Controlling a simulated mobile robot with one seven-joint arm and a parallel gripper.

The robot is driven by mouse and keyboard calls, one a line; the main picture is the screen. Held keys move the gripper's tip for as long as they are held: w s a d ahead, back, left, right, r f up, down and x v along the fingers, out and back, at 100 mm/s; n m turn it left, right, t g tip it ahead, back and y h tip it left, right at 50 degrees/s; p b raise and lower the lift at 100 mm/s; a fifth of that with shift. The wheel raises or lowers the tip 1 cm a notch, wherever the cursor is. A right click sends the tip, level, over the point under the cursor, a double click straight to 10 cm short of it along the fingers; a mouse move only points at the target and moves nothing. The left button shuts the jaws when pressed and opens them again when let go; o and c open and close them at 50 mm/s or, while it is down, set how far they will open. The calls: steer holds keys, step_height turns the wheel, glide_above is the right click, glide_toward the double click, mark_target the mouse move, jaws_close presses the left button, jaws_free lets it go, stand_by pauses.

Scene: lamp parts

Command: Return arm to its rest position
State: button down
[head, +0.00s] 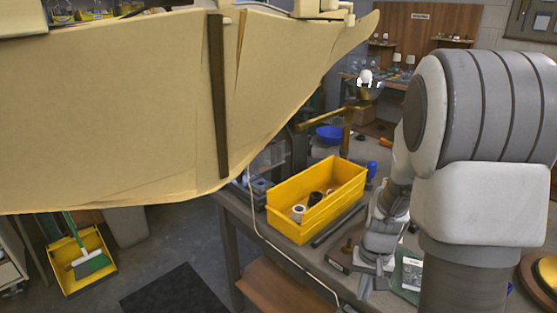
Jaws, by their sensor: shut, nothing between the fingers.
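My arm comes in from the right side of the head view and bends down over the workbench. My gripper (370,284) is at its lower end, low over the bench near its front edge. It is small in the picture, and its fingers are shut with nothing seen between them. The brass lamp stand (346,128), with a white bulb (365,76) on top, stands upright behind the yellow bin, apart from my gripper.
A yellow bin (342,188) with black and white parts stands left of my arm on the workbench (232,212). A blue bowl (329,135) is behind it. A large cream panel (100,110) fills the upper left. A yellow dustpan (75,270) lies on the floor.

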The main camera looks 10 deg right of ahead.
steer(key=s+a+r+n+t+p, duration=0.1)
steer(key=s+a+r+t, duration=0.1)
steer(key=r, duration=0.6)
steer(key=s+a+r+n+t+p, duration=0.1)
steer(key=s+a+r+n, duration=0.1)
steer(key=s+a+r, duration=0.3)
steer(key=s+a+r+n+t+p, duration=0.1)
steer(key=s+r, duration=0.4)
steer(key=r, duration=0.7)
steer(key=shift+s+a+r+t, duration=0.25)
steer(key=shift+a+t, duration=0.55)
steer(key=shift+a, duration=0.4)
steer(key=shift+a+n, duration=0.15)
steer(key=shift+n, duration=0.15)
